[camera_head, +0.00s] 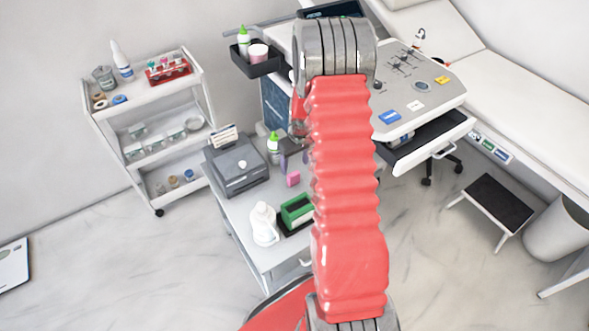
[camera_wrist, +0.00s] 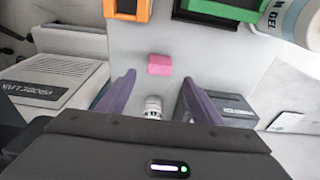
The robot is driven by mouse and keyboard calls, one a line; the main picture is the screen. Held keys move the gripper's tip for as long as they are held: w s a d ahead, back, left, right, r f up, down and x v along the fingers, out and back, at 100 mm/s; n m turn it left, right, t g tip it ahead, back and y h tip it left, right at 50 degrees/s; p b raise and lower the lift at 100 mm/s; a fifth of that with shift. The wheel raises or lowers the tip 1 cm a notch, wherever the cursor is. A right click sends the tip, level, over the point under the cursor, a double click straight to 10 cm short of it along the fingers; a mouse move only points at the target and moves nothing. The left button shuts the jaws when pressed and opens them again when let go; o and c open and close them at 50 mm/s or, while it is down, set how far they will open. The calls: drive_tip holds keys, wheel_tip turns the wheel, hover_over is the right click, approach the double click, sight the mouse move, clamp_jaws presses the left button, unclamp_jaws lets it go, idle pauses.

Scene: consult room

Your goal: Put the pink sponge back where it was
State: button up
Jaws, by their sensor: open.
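The pink sponge (camera_head: 293,180) lies on the pale top of the low cart (camera_head: 240,224), between the grey box-shaped device and the green-rimmed box. In the wrist view the sponge (camera_wrist: 160,64) shows whole, just beyond and between my purple fingertips. My gripper (camera_wrist: 159,78) is open, with nothing between its fingers. It seems to be above the cart top, apart from the sponge; the exact height I cannot tell.
In the wrist view, a small white-capped bottle (camera_wrist: 153,106) stands between the fingers' bases, and an orange-framed item (camera_wrist: 127,9) lies past the sponge.

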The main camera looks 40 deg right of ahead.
drive_tip(key=shift+s+r, duration=0.2)
drive_tip(key=shift+r, duration=1.15)
drive_tip(key=shift+s+r, duration=0.2)
drive_tip(key=shift+r, duration=1.1)
